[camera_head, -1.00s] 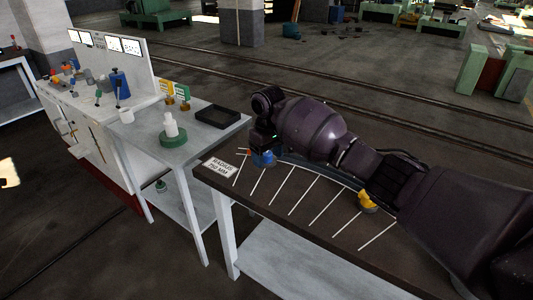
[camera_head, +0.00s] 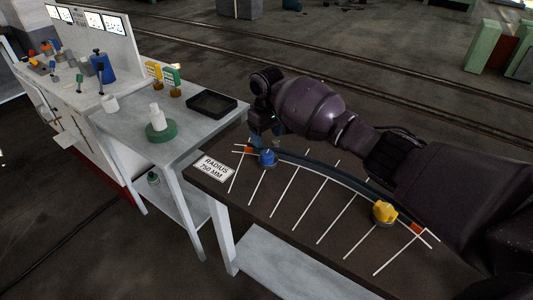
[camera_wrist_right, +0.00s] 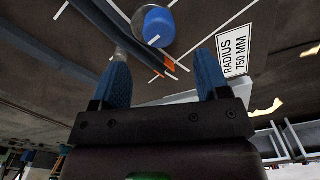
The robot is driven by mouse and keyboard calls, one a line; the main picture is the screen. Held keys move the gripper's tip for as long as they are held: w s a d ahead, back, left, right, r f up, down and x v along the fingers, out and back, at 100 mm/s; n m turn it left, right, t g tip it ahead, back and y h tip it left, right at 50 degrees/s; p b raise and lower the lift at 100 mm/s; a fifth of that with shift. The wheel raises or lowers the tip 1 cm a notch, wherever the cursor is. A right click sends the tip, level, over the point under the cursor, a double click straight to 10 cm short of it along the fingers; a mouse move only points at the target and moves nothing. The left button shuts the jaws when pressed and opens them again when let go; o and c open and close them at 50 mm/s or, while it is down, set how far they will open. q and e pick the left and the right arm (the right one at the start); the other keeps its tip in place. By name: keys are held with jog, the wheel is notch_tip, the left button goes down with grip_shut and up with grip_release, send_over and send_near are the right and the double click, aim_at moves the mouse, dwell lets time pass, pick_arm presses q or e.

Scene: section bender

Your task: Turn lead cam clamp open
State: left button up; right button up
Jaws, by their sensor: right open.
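A blue round cam clamp (camera_head: 267,158) stands on the dark table near the left end of the curved dark bar (camera_head: 318,166). A yellow cam clamp (camera_head: 384,211) stands near the bar's right end. My right gripper (camera_head: 261,138) is just behind the blue clamp, pointing down over the bar's left end. In the right wrist view my two blue fingers (camera_wrist_right: 162,62) are spread with nothing gripped. The blue clamp (camera_wrist_right: 158,26) shows beyond the fingertips, apart from them, with a white line on its top. My left gripper is out of view.
The table has white radial lines, orange end marks (camera_head: 417,228) and a "RADIUS 750 MM" sign (camera_head: 213,167). To the left, a grey table holds a black tray (camera_head: 212,104) and a green round base (camera_head: 162,131). A control cabinet (camera_head: 88,55) stands behind.

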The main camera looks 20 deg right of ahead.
aim_at(267, 153)
notch_tip(267, 153, down, 7)
jog(key=shift+r+b, duration=0.1)
jog(key=shift+b, duration=0.5)
jog(key=shift+f, duration=0.55)
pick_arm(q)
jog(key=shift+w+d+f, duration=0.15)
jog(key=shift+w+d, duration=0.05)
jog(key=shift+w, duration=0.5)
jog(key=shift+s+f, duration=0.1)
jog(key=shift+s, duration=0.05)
pick_arm(e)
jog(key=shift+c, duration=0.2)
jog(key=c, duration=0.9)
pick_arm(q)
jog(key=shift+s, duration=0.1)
